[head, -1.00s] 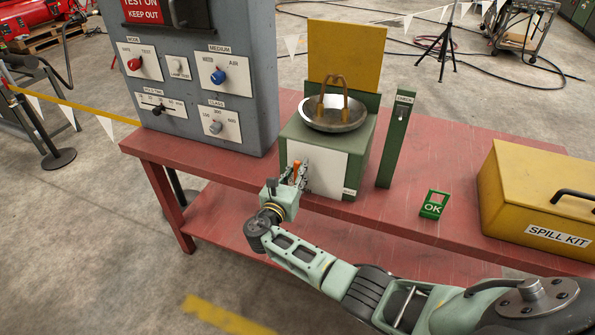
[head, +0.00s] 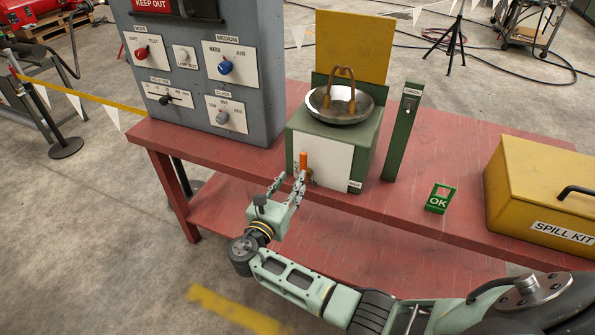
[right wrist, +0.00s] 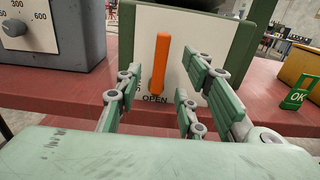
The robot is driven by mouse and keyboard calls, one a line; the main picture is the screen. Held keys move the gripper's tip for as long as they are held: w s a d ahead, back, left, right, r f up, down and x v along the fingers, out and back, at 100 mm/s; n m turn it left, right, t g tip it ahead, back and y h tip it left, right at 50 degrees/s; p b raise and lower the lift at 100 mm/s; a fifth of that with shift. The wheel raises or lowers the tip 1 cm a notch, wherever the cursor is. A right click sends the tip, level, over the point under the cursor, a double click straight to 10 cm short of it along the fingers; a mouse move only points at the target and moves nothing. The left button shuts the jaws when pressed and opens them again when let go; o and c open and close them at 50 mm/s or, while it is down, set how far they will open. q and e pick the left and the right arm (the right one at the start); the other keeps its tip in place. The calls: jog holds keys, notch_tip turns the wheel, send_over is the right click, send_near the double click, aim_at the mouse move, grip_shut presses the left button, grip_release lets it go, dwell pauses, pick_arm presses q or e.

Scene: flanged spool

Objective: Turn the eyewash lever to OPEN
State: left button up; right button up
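The eyewash lever (head: 303,161) is an orange bar on the white front panel of the green eyewash station (head: 370,150). In the right wrist view the lever (right wrist: 161,62) stands nearly upright, with the word OPEN (right wrist: 154,99) just below its lower end. My right gripper (head: 289,180) is open in front of the panel, to the lower left of the lever in the head view. In the right wrist view its fingers spread on both sides of the lever, which appears beyond them, apart from them. My left gripper is not in view.
A grey control cabinet (head: 205,95) stands left on the red bench (head: 415,155). A green post marked CHECK (head: 402,130) stands right of the station. Further right are a green OK sign (head: 439,199) and a yellow spill kit box (head: 540,190). A metal bowl (head: 340,108) tops the station.

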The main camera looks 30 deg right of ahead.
jog(key=v, duration=0.2)
jog(key=shift+s+a, duration=0.25)
dwell(0.3)
jog(key=s+f+m+g+y+b, duration=0.1)
jog(key=s+f+m+g+y, duration=0.15)
jog(key=s+f, duration=0.65)
jog(key=s+d+f+m+g+y, duration=0.1)
jog(key=s+f+m+g+y, duration=0.15)
jog(key=f, duration=1.25)
jog(key=s+f+m+g+y+b, duration=0.1)
jog(key=s+f+y, duration=0.3)
jog(key=f, duration=0.7)
jog(key=s+f+m+g+y, duration=0.1)
jog(key=s+f+m, duration=0.5)
jog(key=s, duration=0.6)
jog(key=s+a+f+m+g+y+b, duration=0.1)
jog(key=s+f+m, duration=0.5)
jog(key=s, duration=0.6)
jog(key=s+a+f+m+g+y, duration=0.1)
jog(key=s+f+m, duration=0.5)
jog(key=s, duration=0.6)
jog(key=shift+g+y, duration=0.8)
jog(key=shift+g, duration=0.1)
